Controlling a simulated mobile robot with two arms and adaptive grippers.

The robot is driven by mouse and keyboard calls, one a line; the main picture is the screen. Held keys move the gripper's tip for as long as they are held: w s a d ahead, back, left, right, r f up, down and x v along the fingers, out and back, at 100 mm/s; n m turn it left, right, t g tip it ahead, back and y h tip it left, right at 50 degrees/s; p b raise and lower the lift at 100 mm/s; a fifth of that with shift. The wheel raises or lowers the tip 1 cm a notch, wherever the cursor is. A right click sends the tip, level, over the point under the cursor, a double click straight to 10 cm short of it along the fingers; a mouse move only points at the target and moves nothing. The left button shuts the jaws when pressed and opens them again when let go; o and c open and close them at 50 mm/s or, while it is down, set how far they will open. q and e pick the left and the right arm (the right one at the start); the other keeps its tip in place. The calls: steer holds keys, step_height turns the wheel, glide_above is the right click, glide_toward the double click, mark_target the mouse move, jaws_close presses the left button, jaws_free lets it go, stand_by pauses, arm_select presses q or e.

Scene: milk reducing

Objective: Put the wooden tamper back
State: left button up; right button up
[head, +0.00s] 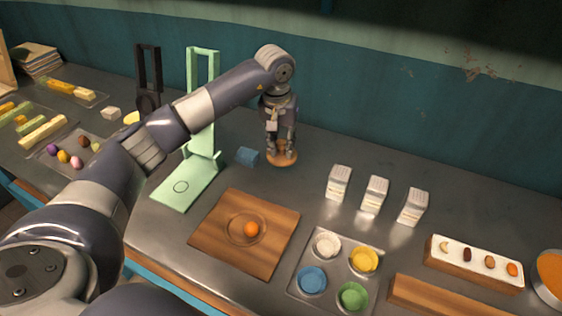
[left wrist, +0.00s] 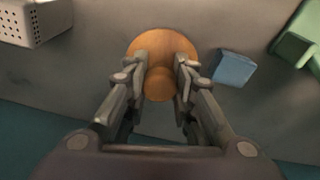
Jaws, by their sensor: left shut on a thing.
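The wooden tamper (head: 285,158) is a round light-brown disc with a knob on top. It stands on the metal counter behind the wooden board, right of the green stand. My left gripper (head: 281,146) points down from above and is shut on the tamper's knob. The left wrist view shows the tamper (left wrist: 160,53) between the two fingers of my left gripper (left wrist: 160,80). Its base appears to be at the counter surface; I cannot tell if it touches. My right gripper is in neither view.
A blue block (head: 248,156) lies just left of the tamper. The green stand (head: 181,188) is further left. A wooden board (head: 215,237) with an orange ball lies in front. White cartons (head: 339,183) stand to the right, with a tray of coloured bowls (head: 333,286) nearer.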

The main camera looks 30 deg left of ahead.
mark_target(282, 154)
arm_select(q)
step_height(282, 154, down, 2)
steer(key=shift+f, duration=0.1)
step_height(282, 154, down, 4)
steer(key=shift+d+r+p, duration=0.1)
steer(key=shift+r+p, duration=0.05)
steer(key=shift+p, duration=0.5)
steer(key=shift+f, duration=0.3)
steer(key=o, duration=1)
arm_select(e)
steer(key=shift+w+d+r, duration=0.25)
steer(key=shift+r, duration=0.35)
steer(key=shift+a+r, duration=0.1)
